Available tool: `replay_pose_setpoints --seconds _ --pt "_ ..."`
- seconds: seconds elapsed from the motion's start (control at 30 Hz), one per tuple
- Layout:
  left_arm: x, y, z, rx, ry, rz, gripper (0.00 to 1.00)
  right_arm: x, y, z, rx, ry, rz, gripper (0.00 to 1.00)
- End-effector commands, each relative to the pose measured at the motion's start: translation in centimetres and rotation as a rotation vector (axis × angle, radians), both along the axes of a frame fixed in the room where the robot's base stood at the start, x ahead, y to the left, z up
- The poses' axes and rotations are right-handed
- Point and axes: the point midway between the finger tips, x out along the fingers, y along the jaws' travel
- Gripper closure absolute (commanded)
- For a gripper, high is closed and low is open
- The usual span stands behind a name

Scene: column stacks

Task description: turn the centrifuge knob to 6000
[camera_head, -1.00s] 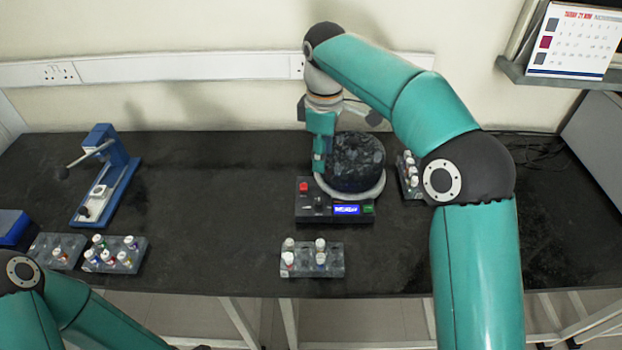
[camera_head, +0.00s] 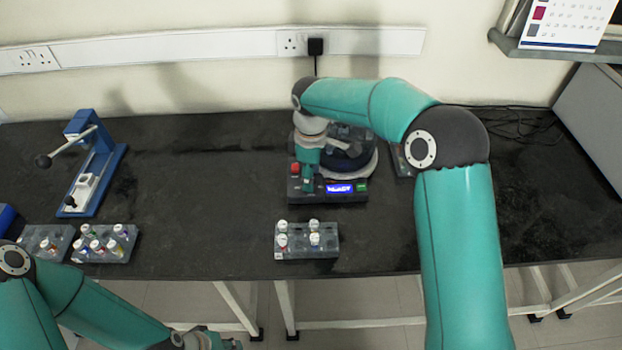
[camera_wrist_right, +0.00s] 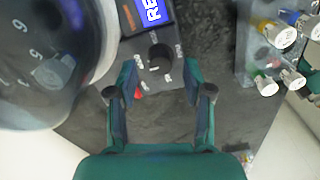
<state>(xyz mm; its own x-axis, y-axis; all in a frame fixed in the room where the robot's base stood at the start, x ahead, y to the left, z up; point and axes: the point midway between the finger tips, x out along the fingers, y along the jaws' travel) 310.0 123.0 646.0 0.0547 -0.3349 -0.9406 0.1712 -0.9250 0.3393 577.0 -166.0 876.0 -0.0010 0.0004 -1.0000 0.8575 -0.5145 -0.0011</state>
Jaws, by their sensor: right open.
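The centrifuge (camera_head: 367,171) stands at the back of the bench, with a dark round lid and a front panel. The panel has a lit blue display (camera_head: 340,188), a red button (camera_head: 295,169) and a green button (camera_head: 362,187). My right gripper (camera_head: 308,186) is over the panel's left part and hides the knob in the head view. In the right wrist view, the black knob (camera_wrist_right: 160,57) lies between and just beyond the open fingertips of my right gripper (camera_wrist_right: 158,76). I cannot tell whether they touch it. My left gripper (camera_head: 210,340) is partly in view at the bottom edge.
A tube rack (camera_head: 307,246) with several white-capped tubes stands in front of the centrifuge. Another rack (camera_head: 398,160) is partly hidden behind my right arm. More racks (camera_head: 105,245) and a blue press (camera_head: 92,180) stand at left. The bench between is clear.

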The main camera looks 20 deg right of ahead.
Motion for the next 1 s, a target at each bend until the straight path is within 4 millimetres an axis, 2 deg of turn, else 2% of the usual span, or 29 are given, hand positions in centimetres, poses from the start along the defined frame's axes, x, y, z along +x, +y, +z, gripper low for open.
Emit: replay_pose_setpoints --seconds 0.2,0.53,0.83,1.0 --pt "0.0 0.0 0.1 0.0 0.0 0.0 0.74 0.0 0.0 -1.9 0.0 0.001 0.0 0.49" --pt "0.0 0.0 0.1 0.0 0.0 0.0 0.74 0.0 0.0 -2.1 0.0 0.0 -0.001 0.51" --pt "0.0 0.0 0.1 0.0 0.0 0.0 0.74 0.0 -0.1 -2.1 -0.001 -0.001 -0.001 1.0" --pt "0.0 0.0 0.1 0.0 0.0 0.0 0.74 0.0 -0.1 -2.0 -0.001 -0.001 -0.003 1.0"
